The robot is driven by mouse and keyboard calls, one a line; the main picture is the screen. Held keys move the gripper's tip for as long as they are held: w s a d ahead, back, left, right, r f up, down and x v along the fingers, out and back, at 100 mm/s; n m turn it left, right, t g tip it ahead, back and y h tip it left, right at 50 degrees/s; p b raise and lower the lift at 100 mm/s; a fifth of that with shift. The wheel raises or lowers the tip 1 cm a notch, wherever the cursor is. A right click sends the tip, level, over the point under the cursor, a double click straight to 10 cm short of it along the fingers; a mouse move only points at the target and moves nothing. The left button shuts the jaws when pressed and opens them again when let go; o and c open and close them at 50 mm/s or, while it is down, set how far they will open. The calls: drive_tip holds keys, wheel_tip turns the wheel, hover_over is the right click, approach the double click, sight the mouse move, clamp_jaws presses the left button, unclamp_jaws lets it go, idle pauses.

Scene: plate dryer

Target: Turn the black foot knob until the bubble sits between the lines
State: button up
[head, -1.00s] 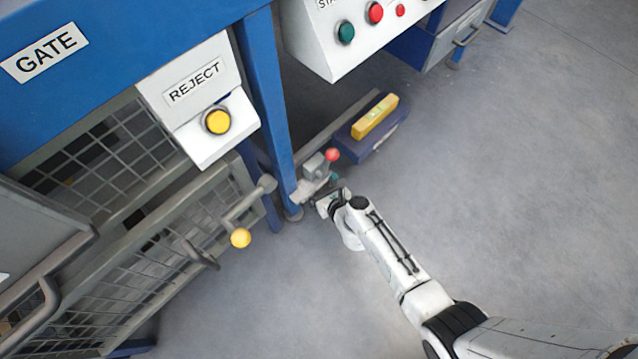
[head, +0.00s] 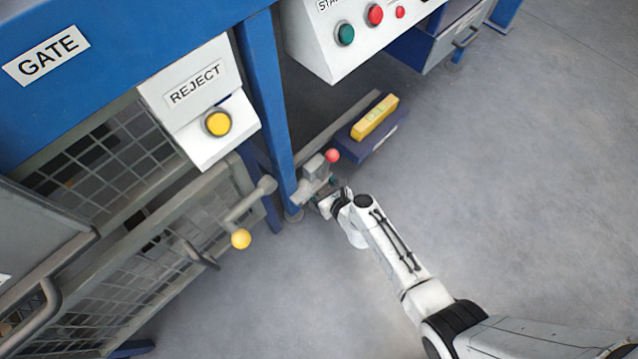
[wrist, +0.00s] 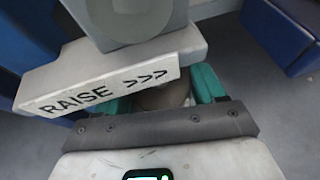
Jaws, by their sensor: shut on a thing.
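The foot knob (wrist: 163,98) shows as a dark round piece in the wrist view, partly hidden under a grey plate marked "RAISE >>>" (wrist: 105,88). My gripper (wrist: 158,96) has a green-padded finger on each side of the knob and is shut on it. In the head view my gripper (head: 325,198) is low at the foot of the blue post, and the knob is hidden there. A yellow spirit level (head: 375,117) lies on a blue ledge (head: 372,142) beyond the gripper.
A red ball-ended lever (head: 332,156) stands close beside my gripper. The blue post (head: 268,100) rises just left of it. A yellow ball handle (head: 241,239) sticks out from the mesh gate (head: 130,265). The floor to the right is clear.

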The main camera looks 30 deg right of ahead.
drive_tip(key=shift+n+g+y+b, duration=0.15)
drive_tip(key=shift+n+g+y, duration=0.35)
drive_tip(key=shift+n+y, duration=0.8)
drive_tip(key=shift+n+g+y+b, duration=0.15)
drive_tip(key=shift+n+g+y, duration=0.35)
drive_tip(key=shift+n+y, duration=0.8)
drive_tip(key=o, duration=1)
drive_tip(key=shift+y, duration=0.3)
drive_tip(key=shift+s+r, duration=0.1)
drive_tip(key=shift+p+v, duration=2.85)
drive_tip(key=shift+v, duration=2.45)
